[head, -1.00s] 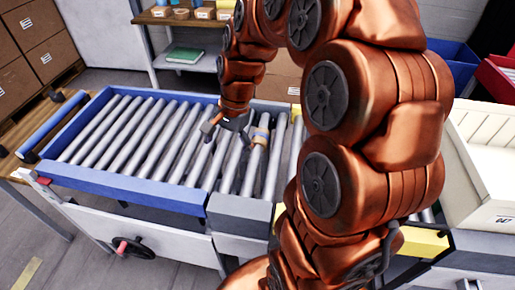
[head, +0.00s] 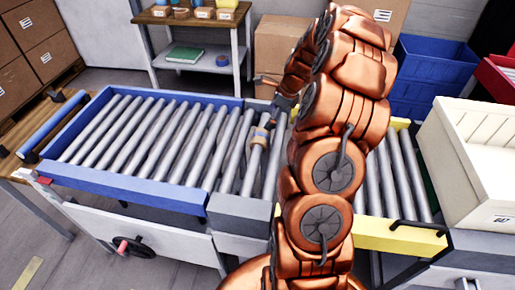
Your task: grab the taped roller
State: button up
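The taped roller (head: 253,167) is a grey metal roller with a tan and blue tape band (head: 260,136) around it. It lies in the conveyor bed, near the right end of the blue-framed section. My gripper (head: 271,119) is at the far end of this roller, just above the tape band. My arm comes down from the upper right and hides part of the gripper. The fingers are small and dark here, so I cannot tell whether they are open or touch the roller.
The blue conveyor frame (head: 130,192) holds several plain rollers on the left. A yellow-edged section (head: 390,232) with more rollers lies right of my arm. A cream crate (head: 470,165) stands on the right, with blue bins (head: 432,75) behind. A loose blue roller (head: 52,122) lies far left.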

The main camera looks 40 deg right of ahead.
aim_at(260, 134)
jog(key=shift+s+a+p+x, duration=0.1)
jog(key=shift+p+x, duration=0.5)
jog(key=shift+x, duration=0.95)
jog(key=shift+s+a+p+x, duration=0.15)
jog(key=shift+p+x, duration=0.45)
jog(key=shift+x, duration=1)
jog(key=shift+w+a+f, duration=0.1)
jog(key=shift+w+f, duration=0.1)
jog(key=shift+f, duration=0.35)
jog(key=c, duration=1.4)
jog(key=shift+r, duration=0.1)
